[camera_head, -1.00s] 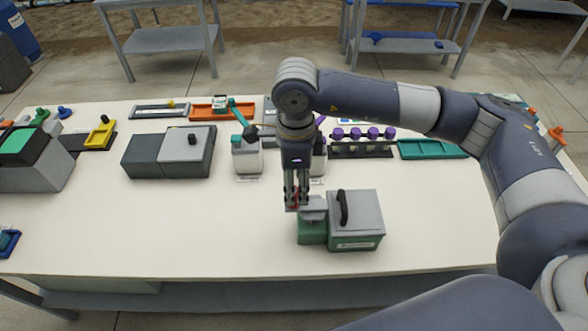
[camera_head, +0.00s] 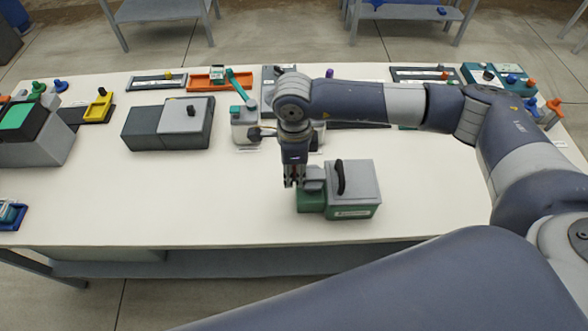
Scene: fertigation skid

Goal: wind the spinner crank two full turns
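The spinner unit is a green box (camera_head: 352,212) with a grey lid and a black handle (camera_head: 341,177) on top. A smaller green block with a grey top (camera_head: 312,186) joins its left side. My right gripper (camera_head: 293,183) points down at the left edge of this smaller block. The crank is not clearly visible; the fingers and wrist cover that spot. The fingers are small and dark, so I cannot tell whether they are closed on anything. My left gripper is not in view.
A dark box with a grey lid (camera_head: 185,115) stands left of centre. An orange tray (camera_head: 208,80), a teal-handled unit (camera_head: 245,112) and other fixtures line the back of the white table (camera_head: 200,205). The table front is mostly clear.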

